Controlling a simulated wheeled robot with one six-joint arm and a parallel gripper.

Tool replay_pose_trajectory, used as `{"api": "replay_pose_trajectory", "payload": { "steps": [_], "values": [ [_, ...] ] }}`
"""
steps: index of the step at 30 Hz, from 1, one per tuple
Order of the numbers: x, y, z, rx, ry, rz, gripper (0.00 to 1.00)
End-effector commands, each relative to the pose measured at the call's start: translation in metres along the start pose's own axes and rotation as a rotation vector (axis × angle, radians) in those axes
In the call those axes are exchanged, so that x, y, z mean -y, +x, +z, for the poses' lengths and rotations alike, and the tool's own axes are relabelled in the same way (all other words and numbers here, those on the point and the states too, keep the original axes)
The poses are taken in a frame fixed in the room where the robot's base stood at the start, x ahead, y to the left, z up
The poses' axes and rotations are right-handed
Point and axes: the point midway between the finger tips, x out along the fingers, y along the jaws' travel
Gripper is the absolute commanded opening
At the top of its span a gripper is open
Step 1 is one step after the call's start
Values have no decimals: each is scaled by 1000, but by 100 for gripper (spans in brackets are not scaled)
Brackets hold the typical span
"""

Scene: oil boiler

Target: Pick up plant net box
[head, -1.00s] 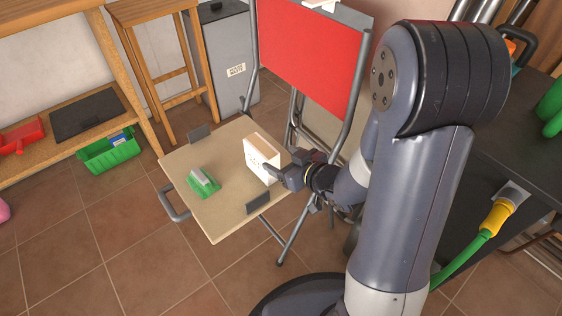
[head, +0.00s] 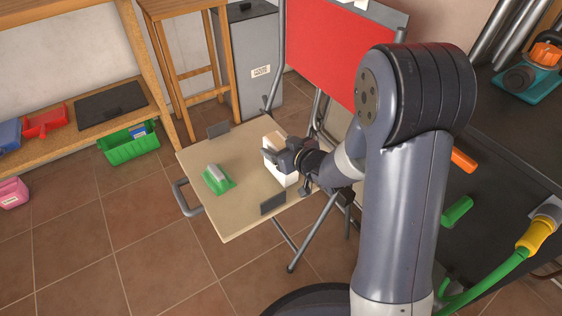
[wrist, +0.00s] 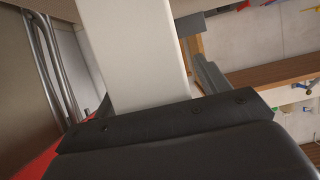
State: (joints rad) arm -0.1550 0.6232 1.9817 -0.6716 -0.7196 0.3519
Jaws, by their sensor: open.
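The box that fits the plant net box is a white carton (head: 287,180) with a tan top, upright on the beige folding table (head: 235,221). Its print is too small to read. My gripper (head: 274,158) is open at the upper part of the carton and covers much of its front. I cannot tell whether the fingers touch it or are on both sides of it. In the wrist view the pale carton face (wrist: 135,50) stands close, right beyond the dark gripper body.
A green item with a pale block (head: 217,180) lies on the table left of the carton. Dark upright plates (head: 272,204) stand at the table's edges. A green bin (head: 130,147) is on the floor. A dark worktop (head: 500,150) is at right.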

Motion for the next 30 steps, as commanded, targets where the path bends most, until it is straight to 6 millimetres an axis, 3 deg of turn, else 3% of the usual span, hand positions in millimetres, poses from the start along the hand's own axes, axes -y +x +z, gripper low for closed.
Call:
{"api": "replay_pose_trajectory", "payload": {
  "steps": [5, 27, 30],
  "values": [
    [0, 0, 0, 0, 0, 0, 71],
    [0, 0, 0, 0, -1, 0, 11],
    [0, 0, -1, -1, -1, 0, 8]
  ]
}}
